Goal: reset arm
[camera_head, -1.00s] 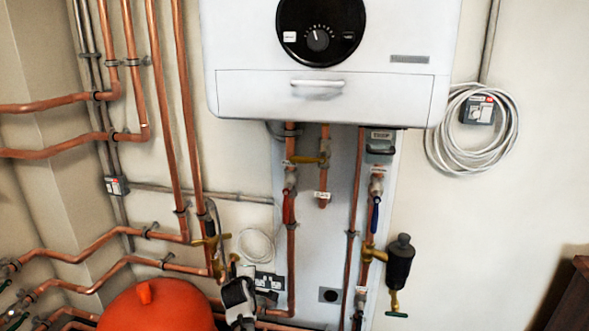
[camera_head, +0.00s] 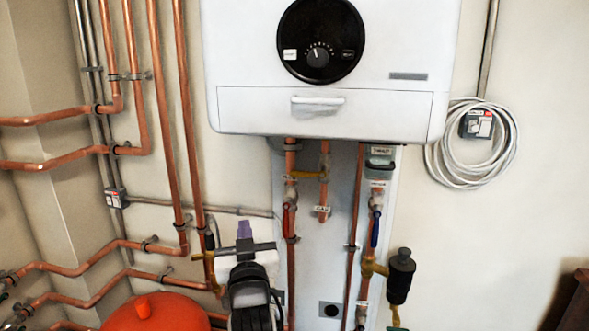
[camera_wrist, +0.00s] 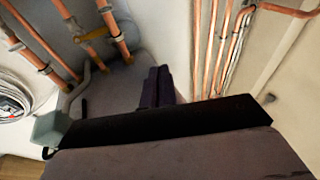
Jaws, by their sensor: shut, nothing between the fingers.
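My gripper (camera_head: 244,230) is at the bottom centre of the head view, its dark fingers pointing up, in front of the wall below the white boiler (camera_head: 325,75). The fingers are together and hold nothing. They also show as two dark purple fingers side by side in the wrist view (camera_wrist: 158,87). The gripper is left of the pipe with the red lever valve (camera_head: 290,215) and right of a brass valve on the left pipes. Its body hides part of the wall and the sockets behind it.
Copper pipes (camera_head: 160,150) run down the left wall and bend left. A red rounded vessel (camera_head: 155,314) is at the bottom left. A black cylinder fitting (camera_head: 400,276) hangs at the lower right.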

